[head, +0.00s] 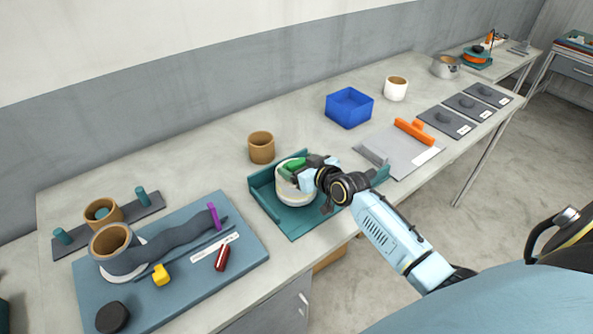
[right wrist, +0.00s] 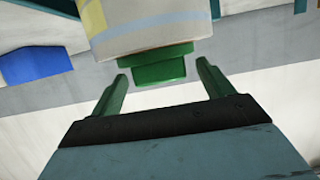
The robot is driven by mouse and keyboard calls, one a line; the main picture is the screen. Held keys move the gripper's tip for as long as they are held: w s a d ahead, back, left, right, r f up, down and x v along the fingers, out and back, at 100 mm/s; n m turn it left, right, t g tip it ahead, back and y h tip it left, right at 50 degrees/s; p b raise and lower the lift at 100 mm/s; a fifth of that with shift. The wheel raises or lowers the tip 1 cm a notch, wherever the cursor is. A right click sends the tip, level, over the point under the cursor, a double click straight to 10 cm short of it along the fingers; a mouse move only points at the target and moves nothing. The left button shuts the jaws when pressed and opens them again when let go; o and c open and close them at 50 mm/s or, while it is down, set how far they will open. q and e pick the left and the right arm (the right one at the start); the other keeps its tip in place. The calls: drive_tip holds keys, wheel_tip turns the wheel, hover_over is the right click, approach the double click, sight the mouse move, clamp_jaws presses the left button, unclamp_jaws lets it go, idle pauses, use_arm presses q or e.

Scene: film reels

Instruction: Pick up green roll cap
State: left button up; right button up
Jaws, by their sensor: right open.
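A pale roll (head: 297,192) with faint coloured bands stands in a teal tray (head: 277,214) in the head view. The green roll cap (head: 292,165) shows at its top. In the right wrist view, the cap (right wrist: 155,70) sticks out of the end of the roll (right wrist: 150,27). My right gripper (head: 306,168) is at the top of the roll, its arm coming in from the right. In the right wrist view, my right gripper's (right wrist: 161,69) green fingers are open, one on each side of the cap, with gaps showing. My left gripper is not in view.
A brown roll (head: 261,147) and a blue bin (head: 349,107) stand behind the tray. A blue board (head: 190,278) with a brown roll and dark strip lies left. A grey plate (head: 386,145) with an orange bar (head: 416,131) lies right. The tray has raised walls.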

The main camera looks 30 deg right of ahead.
drive_tip(key=shift+w+f, duration=0.25)
drive_tip(key=shift+w, duration=0.45)
drive_tip(key=c, duration=1.1)
drive_tip(key=shift+r, duration=0.1)
